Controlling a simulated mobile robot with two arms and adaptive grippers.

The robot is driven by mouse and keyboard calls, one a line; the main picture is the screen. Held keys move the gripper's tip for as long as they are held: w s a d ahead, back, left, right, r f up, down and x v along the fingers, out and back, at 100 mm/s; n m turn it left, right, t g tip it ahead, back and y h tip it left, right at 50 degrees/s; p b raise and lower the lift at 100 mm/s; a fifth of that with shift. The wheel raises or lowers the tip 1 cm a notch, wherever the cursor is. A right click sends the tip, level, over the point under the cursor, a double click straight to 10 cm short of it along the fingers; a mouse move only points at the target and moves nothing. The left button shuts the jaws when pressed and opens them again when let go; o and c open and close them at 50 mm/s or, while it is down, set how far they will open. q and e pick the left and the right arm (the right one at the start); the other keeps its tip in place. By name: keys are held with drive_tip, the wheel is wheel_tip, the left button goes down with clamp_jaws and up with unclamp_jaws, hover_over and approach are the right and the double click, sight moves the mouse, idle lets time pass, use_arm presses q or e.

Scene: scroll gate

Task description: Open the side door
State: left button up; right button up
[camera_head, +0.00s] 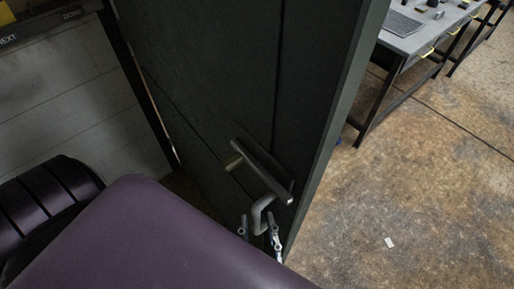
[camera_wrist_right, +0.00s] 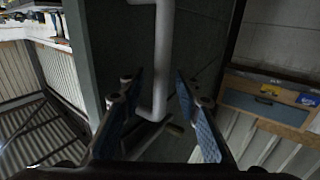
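The dark green side door (camera_head: 215,75) fills the middle of the head view. It seems to stand at an angle to the pale wall, with its free edge on the right and open floor beyond. A straight metal lever (camera_head: 265,172) and a bent grey pull handle (camera_head: 258,211) are on its face. In the right wrist view, the gripper's blue-padded fingers (camera_wrist_right: 160,105) are spread on either side of the grey handle bar (camera_wrist_right: 163,55), with gaps visible. My left gripper is out of view.
A grey workbench (camera_head: 410,38) with dark legs stands at the top right. Stained concrete floor (camera_head: 400,190) is mostly clear right of the door. The pale block wall (camera_head: 70,95) is at the left.

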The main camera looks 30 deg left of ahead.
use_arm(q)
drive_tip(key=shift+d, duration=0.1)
use_arm(e)
drive_tip(key=v, duration=1)
drive_tip(key=shift+d, duration=0.1)
drive_tip(key=d+f+g+h+b, duration=0.1)
drive_tip(key=d+f+g+h, duration=0.2)
drive_tip(key=f, duration=1.4)
drive_tip(key=d+f+g+h+b, duration=0.15)
drive_tip(key=d+f, duration=0.35)
drive_tip(key=f, duration=1.1)
use_arm(q)
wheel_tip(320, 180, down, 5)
drive_tip(key=b, duration=0.2)
drive_tip(key=shift+b, duration=0.3)
use_arm(e)
drive_tip(key=s+d+f+m+g+h, duration=0.2)
drive_tip(key=s+d+f+g+h, duration=0.1)
drive_tip(key=d+f, duration=0.8)
drive_tip(key=s+d+f+m+g+h, duration=0.3)
drive_tip(key=s+d+f+g, duration=0.2)
drive_tip(key=d+f, duration=0.6)
wheel_tip(320, 180, down, 4)
drive_tip(key=shift+s+d+f+g, duration=0.2)
drive_tip(key=shift+s+d+g, duration=0.15)
drive_tip(key=shift+s, duration=0.5)
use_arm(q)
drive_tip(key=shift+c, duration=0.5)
use_arm(e)
drive_tip(key=shift+h, duration=0.25)
